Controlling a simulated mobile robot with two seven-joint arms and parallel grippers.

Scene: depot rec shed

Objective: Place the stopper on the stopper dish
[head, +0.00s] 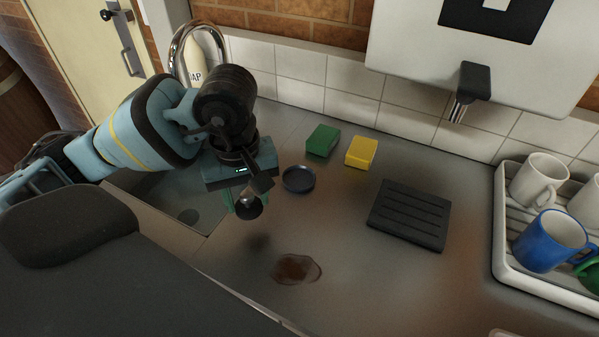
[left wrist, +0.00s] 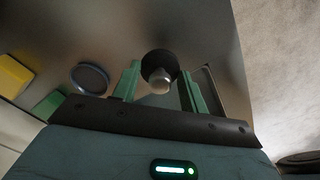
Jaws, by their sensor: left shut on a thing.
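The stopper (head: 249,207) is a dark, round plug with a pale, shiny knob. My left gripper (head: 245,197) is shut on it and holds it above the steel counter, to the left of the dish. In the left wrist view the stopper (left wrist: 159,66) sits between the green fingers of the left gripper (left wrist: 161,88). The stopper dish (head: 299,179) is a small, round, dark blue dish lying empty on the counter. It also shows in the left wrist view (left wrist: 90,78), left of the fingers. My right gripper is not in view.
A green block (head: 322,141) and a yellow sponge (head: 361,152) lie behind the dish. A black ridged mat (head: 408,214) lies to the right, and a rack (head: 499,235) of mugs beyond it. A brown spill (head: 297,269) is in front. The sink (head: 180,213) is at left.

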